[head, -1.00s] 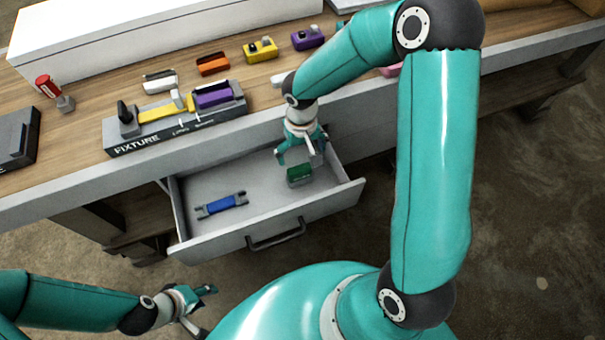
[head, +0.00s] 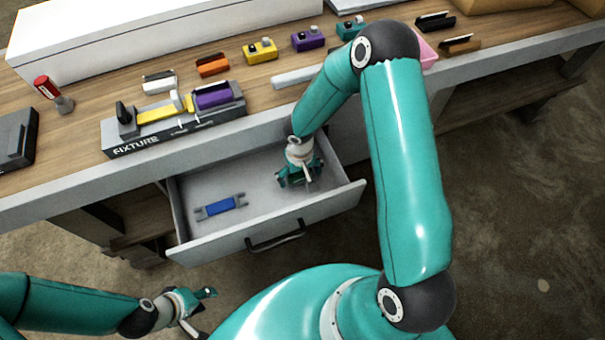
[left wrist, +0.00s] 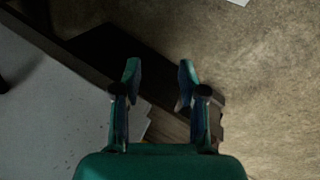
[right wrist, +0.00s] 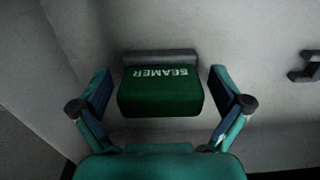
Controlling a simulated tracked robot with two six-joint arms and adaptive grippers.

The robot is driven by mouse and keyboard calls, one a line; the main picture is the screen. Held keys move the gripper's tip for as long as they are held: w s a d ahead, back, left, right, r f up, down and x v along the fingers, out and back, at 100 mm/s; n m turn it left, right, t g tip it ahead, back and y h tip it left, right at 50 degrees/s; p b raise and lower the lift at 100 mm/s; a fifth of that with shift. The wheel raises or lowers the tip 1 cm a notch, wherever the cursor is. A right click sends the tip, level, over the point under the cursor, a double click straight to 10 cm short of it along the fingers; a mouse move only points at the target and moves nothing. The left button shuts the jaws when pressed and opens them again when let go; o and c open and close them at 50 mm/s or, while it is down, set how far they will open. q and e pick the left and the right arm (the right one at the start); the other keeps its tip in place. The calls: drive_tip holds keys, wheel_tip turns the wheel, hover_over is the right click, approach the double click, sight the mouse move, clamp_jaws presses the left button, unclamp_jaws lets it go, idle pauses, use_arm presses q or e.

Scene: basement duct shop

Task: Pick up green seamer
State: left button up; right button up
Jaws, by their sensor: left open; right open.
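The green seamer (right wrist: 160,95) lies in the open drawer, its white SEAMER lettering upside down in the right wrist view. A grey bar runs along its far edge. My right gripper (right wrist: 160,88) is open, with one finger on each side of the seamer and a gap showing at both sides. In the head view my right gripper (head: 298,180) is down inside the drawer (head: 215,240) and mostly hides the seamer. My left gripper (head: 205,308) is open and empty in front of the bench, low at the left; its open fingers show in the left wrist view (left wrist: 158,85).
A blue tool (head: 221,206) with grey ends lies at the left of the drawer. The drawer walls stand close around my right gripper. A fixture (head: 175,125) holding yellow and purple pieces sits on the bench above, with several coloured tools behind it.

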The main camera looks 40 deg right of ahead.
drive_tip(key=c, duration=1.1)
drive_tip(key=shift+s, duration=0.1)
drive_tip(key=shift+c, duration=1.3)
drive_tip(key=shift+r, duration=0.1)
drive_tip(key=shift+r, duration=0.55)
wheel_tip(320, 180, up, 19)
drive_tip(key=p, duration=0.1)
drive_tip(key=shift+p, duration=0.3)
